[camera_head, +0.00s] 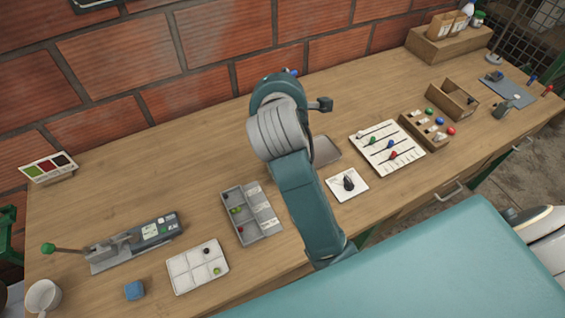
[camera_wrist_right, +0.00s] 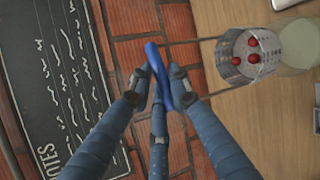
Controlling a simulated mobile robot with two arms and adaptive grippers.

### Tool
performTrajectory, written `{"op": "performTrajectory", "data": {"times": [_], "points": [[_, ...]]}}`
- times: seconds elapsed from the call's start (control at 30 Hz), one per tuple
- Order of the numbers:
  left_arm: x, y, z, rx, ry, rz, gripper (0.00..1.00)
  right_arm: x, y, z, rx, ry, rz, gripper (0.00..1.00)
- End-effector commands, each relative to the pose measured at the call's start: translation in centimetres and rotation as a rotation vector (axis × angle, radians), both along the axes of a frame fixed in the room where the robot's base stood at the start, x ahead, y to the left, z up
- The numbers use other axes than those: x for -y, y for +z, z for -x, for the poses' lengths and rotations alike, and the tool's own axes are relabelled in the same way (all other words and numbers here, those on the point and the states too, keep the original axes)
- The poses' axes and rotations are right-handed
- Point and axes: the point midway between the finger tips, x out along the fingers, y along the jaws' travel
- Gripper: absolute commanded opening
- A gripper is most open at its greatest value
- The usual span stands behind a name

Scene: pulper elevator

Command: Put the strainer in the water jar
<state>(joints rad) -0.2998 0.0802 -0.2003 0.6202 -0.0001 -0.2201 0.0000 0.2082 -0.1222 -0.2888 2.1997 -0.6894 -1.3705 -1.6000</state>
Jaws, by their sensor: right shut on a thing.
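In the right wrist view, my right gripper (camera_wrist_right: 161,88) is shut on the blue handle (camera_wrist_right: 156,62) of the strainer. The strainer's perforated metal basket (camera_wrist_right: 229,69) is at the upper right, joined to the handle by thin rods, with red cherries (camera_wrist_right: 253,42) inside. A pale, clear round vessel (camera_wrist_right: 303,45), seemingly the water jar, shows just right of the basket and partly behind it. I cannot tell their height difference. In the head view my right arm hides the gripper, basket and jar; only a bit of blue (camera_head: 292,72) shows above the arm. My left gripper is out of view.
The wooden table has a brick wall behind it. A grey sorting tray (camera_head: 226,193), a white tray (camera_head: 187,283), a slider board (camera_head: 366,151) and a small white plate (camera_head: 336,190) lie around my arm. A chalkboard (camera_wrist_right: 45,60) hangs on the wall.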

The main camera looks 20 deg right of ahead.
Motion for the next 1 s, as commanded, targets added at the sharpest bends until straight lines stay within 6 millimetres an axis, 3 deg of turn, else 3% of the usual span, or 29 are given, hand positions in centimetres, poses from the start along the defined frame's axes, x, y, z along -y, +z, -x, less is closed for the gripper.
{"op": "performTrajectory", "data": {"times": [0.5,1.0], "points": [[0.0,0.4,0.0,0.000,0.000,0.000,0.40,-0.2,-12.5,0.2,-0.007,0.006,0.003,0.00],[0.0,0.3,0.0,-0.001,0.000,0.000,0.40,-0.2,-18.9,0.1,-0.004,0.005,0.001,0.00]]}}
